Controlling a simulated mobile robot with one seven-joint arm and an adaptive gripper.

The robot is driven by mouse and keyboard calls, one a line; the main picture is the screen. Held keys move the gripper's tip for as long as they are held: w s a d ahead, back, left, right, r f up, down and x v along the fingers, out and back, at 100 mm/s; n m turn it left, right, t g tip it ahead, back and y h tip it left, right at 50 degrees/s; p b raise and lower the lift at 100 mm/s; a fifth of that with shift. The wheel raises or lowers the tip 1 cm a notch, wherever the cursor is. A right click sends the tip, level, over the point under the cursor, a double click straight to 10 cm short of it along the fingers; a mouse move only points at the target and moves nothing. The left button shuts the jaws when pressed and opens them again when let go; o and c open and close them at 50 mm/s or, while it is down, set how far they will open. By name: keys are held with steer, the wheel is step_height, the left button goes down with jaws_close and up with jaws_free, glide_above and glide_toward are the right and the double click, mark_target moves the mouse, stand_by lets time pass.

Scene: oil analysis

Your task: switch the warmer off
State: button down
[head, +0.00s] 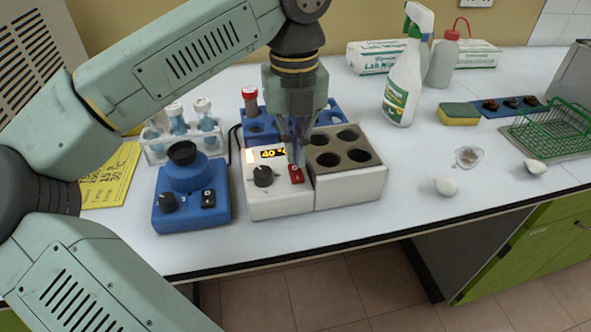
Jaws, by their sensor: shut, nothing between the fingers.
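The warmer (348,186) is a white block with several round wells in its grey top. Its control box (278,203) on the left has a lit orange display (273,154) reading about 40, a black knob (263,176) and a red rocker switch (297,174). My gripper (296,160) points down, shut and empty, with its fingertips right over or at the red switch. I cannot tell whether they touch it. The fingers hide part of the display's right end and of the box's back edge.
A blue vortex mixer (190,195) stands close on the left. Behind are a white tube rack (183,140) and a blue rack (262,130) with a red-capped tube (250,100). A spray bottle (403,88) stands behind right. The bench right of the warmer has free room.

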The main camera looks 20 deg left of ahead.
mark_target(294, 168)
steer(key=shift+f+b, duration=0.85)
steer(key=shift+f, duration=0.2)
steer(key=shift+r, duration=0.1)
stand_by(0.3)
steer(key=shift+r+p, duration=2.3)
steer(key=shift+r, duration=1.15)
